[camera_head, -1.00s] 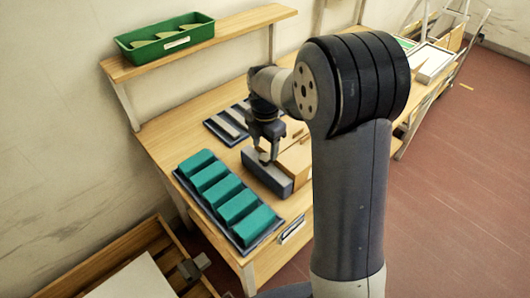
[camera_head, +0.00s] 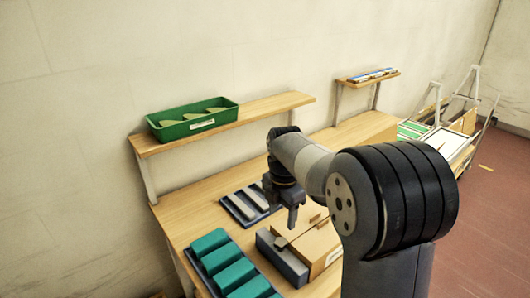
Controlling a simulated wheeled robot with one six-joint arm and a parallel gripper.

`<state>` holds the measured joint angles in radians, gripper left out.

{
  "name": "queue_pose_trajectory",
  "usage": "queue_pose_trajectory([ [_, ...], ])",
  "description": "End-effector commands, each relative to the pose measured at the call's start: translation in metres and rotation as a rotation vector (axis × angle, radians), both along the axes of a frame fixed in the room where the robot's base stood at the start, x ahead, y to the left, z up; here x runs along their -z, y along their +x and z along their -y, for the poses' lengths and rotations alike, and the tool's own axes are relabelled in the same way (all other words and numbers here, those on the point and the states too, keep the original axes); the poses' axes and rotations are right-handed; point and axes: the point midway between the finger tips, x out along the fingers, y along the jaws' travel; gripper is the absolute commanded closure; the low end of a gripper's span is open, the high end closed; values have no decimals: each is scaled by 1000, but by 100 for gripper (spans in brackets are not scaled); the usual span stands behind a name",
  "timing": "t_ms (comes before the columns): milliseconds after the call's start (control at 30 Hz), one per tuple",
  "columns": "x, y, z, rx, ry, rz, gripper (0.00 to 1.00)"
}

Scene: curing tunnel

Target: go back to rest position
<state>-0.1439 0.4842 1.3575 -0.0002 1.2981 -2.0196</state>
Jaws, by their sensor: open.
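My gripper (camera_head: 286,212) points down over the wooden bench, in front of my forearm. Its jaws are open with nothing seen between them. It hangs above and a little behind a dark block with a grey top (camera_head: 280,258) and a wooden box (camera_head: 316,245) beside it. My large dark elbow joint fills the right middle of the view and hides part of the bench behind it.
A dark tray of teal blocks (camera_head: 228,268) stands at the bench's front left. A dark tray with light grey bars (camera_head: 248,204) lies left of my gripper. A green bin (camera_head: 193,118) sits on a raised shelf (camera_head: 229,120). A small shelf (camera_head: 368,79) and racks (camera_head: 455,130) stand at the far right.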

Motion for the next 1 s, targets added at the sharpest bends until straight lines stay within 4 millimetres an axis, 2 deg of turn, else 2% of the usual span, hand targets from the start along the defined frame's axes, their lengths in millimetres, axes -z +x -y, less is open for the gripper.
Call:
queue_pose_trajectory([
  [533, 101, -2, -1, -1, -1, -7, 44],
  [600, 98, -9, -13, -4, 0, -1, 44],
  [733, 98, -17, -26, -3, 0, -1, 44],
  [1000, 98, -23, -33, 0, 0, -2, 44],
])
